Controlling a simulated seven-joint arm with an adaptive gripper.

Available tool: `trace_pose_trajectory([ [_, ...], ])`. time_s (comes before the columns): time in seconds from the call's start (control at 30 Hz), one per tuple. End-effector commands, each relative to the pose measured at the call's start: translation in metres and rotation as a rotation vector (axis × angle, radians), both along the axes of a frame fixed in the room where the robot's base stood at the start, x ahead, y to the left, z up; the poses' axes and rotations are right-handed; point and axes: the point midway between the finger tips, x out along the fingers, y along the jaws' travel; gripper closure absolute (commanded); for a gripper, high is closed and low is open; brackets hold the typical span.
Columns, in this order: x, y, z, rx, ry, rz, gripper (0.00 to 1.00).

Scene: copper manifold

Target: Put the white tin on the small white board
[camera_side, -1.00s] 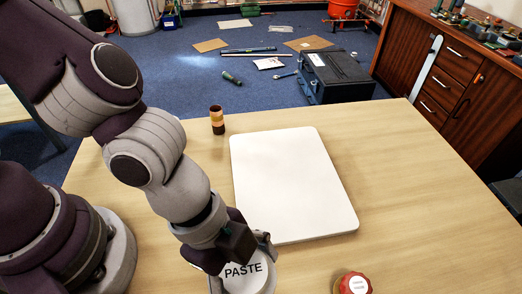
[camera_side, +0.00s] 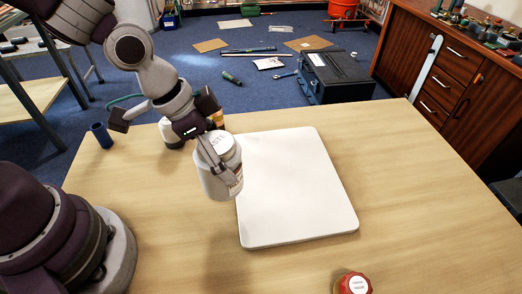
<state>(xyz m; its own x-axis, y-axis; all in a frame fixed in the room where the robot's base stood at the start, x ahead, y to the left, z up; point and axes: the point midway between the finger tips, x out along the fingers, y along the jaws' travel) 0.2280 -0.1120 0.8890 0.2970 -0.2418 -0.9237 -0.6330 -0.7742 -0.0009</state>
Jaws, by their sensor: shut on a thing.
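The white tin (camera_side: 221,178), with dark lettering on its lid and a label on its side, is held in the air. My gripper (camera_side: 214,158) is shut on the tin, with a finger visible along its near side. The tin is tilted slightly and hangs over the left edge of the small white board (camera_side: 295,190) in the picture. A shadow on the table below shows that the tin is clear of the surface. The board lies flat on the wooden table, and its visible top is bare. The tin hides part of the board's left edge.
A blue cup (camera_side: 101,135) stands at the back left. Behind my gripper are a banded brown cylinder (camera_side: 217,119) and a white and dark container (camera_side: 171,133), both partly hidden. The table (camera_side: 420,200) right of the board is clear.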

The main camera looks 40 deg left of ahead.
Motion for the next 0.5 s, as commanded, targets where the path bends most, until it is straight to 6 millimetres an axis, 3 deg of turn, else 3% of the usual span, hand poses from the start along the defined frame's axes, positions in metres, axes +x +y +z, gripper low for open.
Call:
trace_pose_trajectory([
  [0.1, 0.035, -0.018, -0.005, -0.002, 0.001, -0.003, 0.70],
  [0.3, 0.082, -0.042, -0.010, 0.000, 0.002, -0.002, 0.70],
  [0.5, 0.105, -0.053, -0.012, 0.000, 0.000, -0.002, 0.70],
])
